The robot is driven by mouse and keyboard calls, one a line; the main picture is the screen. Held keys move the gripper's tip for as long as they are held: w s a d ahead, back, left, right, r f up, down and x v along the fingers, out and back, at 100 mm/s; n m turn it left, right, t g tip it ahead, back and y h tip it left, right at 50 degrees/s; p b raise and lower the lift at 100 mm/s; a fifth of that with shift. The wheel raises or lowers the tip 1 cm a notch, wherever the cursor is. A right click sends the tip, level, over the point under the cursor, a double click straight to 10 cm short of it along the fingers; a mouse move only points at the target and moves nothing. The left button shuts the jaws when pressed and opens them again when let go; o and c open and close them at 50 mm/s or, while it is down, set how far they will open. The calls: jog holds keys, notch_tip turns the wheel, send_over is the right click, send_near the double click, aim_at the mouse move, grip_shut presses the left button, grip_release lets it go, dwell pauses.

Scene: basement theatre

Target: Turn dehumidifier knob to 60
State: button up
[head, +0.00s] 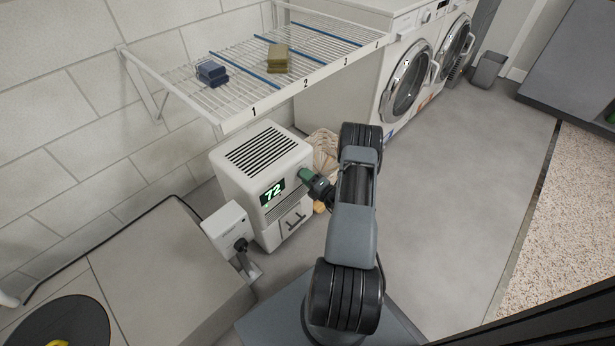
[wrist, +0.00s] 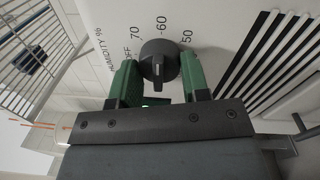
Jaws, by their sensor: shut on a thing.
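The white dehumidifier (head: 255,165) stands on the floor below the wire shelf, with a lit green display (head: 272,192) reading 72. Its round dark knob (wrist: 159,60) shows in the wrist view. Printed around the knob are HUMIDITY %, OFF, 70, 60 and 50, with 60 just above it. A small light mark shows on the knob's face, but I cannot tell for certain which label it points to. My gripper (wrist: 158,78) has its green fingers on both sides of the knob, shut on it. In the head view my gripper (head: 306,176) is at the dehumidifier's front, hiding the knob.
The wire shelf (head: 255,72) above holds blue cloths (head: 212,73) and olive cloths (head: 278,58). A white box on a post (head: 228,230) stands close left of the dehumidifier. A wicker basket (head: 324,152) is behind my gripper. Open floor (head: 455,170) lies to the right.

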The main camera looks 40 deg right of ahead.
dwell(0.5)
jog(key=o, duration=0.9)
jog(key=shift+s, duration=0.1)
jog(key=s+p, duration=0.1)
jog(key=s, duration=0.3)
jog(key=s+d+p, duration=0.1)
jog(key=s, duration=0.4)
jog(key=s+d+f, duration=0.1)
jog(key=s, duration=0.3)
jog(key=shift+s+d+p, duration=0.15)
jog(key=shift+d+p, duration=0.1)
jog(key=shift+p, duration=0.15)
